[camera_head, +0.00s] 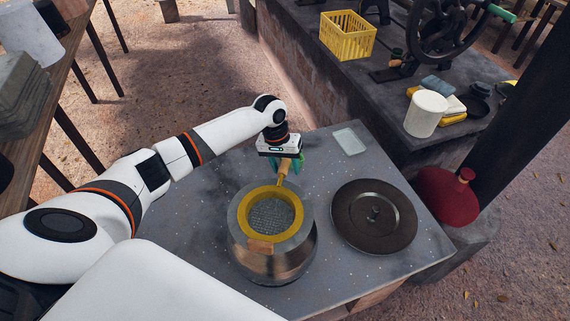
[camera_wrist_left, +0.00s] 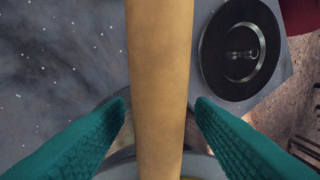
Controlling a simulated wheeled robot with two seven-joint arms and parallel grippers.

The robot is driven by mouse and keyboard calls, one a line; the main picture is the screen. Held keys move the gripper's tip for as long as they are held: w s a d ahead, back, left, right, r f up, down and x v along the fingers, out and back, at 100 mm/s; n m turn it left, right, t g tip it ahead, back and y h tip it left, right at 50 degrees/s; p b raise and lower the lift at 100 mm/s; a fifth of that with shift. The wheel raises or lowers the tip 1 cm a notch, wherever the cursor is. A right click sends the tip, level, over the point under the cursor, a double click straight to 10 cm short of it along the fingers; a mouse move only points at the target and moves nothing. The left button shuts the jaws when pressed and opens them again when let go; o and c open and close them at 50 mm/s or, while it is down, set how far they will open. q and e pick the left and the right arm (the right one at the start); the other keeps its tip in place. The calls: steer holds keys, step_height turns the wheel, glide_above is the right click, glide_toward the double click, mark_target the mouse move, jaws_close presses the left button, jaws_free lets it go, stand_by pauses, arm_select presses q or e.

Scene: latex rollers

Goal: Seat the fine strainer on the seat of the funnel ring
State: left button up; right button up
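The fine strainer has a yellow rim (camera_head: 245,222), grey mesh and a light wooden handle, which fills the middle of the left wrist view (camera_wrist_left: 160,80). My left gripper (camera_head: 290,165) has its teal fingers against both sides of this handle (camera_wrist_left: 160,105), behind the pot. The strainer's rim appears over the wide grey ring (camera_head: 296,238), which I take for the funnel ring, on top of a metal pot (camera_head: 280,263). I cannot tell whether the rim touches the seat or hovers just above it. The seat is hidden under the rim. My right gripper is not in view.
A dark round lid (camera_head: 400,235) lies right of the pot on the grey speckled table (camera_head: 185,262). A pale flat block (camera_head: 349,141) lies at the back. A red vessel (camera_head: 445,195) stands beyond the right edge. The table left of the pot is clear.

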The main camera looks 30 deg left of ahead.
arm_select(q)
steer(key=b+v, duration=0.3)
steer(key=v, duration=0.9)
steer(key=shift+s, duration=0.1)
